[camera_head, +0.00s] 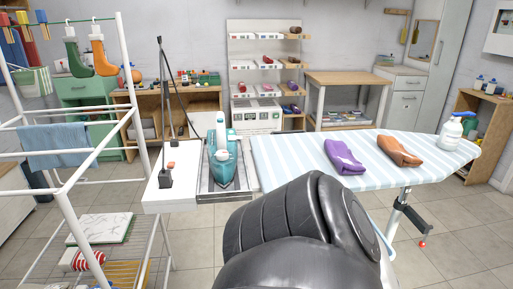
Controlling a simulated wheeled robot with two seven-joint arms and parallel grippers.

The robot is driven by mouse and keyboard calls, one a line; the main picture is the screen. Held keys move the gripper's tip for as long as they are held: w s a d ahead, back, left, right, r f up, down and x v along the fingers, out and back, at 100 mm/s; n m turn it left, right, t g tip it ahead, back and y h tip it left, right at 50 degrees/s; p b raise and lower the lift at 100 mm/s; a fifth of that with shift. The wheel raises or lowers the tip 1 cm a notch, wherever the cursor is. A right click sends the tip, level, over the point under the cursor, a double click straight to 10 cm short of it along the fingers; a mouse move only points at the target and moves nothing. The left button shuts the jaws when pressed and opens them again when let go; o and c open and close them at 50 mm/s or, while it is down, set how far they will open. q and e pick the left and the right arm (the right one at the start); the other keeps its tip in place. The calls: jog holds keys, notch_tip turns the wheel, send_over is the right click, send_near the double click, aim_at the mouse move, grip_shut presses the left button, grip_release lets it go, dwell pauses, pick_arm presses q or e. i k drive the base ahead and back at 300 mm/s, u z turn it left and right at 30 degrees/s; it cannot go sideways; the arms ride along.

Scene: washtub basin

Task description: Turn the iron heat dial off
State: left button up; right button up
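A teal and white iron (222,160) stands on a metal rest (233,192) at the left end of the ironing board (283,152). Its heat dial is too small to make out, so its setting cannot be told. A white side panel (188,190) lies left of the iron and carries a dark upright stand (163,120) and a small orange-red piece (171,165). Neither of my grippers shows in the head view. A large dark part of my own body fills the bottom middle and covers part of the floor and the board's near edge.
A purple folded item (343,157), a brown one (399,151) and a white spray bottle (451,131) sit on the board. A white drying rack (128,70) with a blue towel (58,146) stands at left. A wooden table (347,79) stands behind. Bare floor shows at lower right.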

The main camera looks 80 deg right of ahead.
aim_at(222, 155)
jog(key=z, duration=2.25)
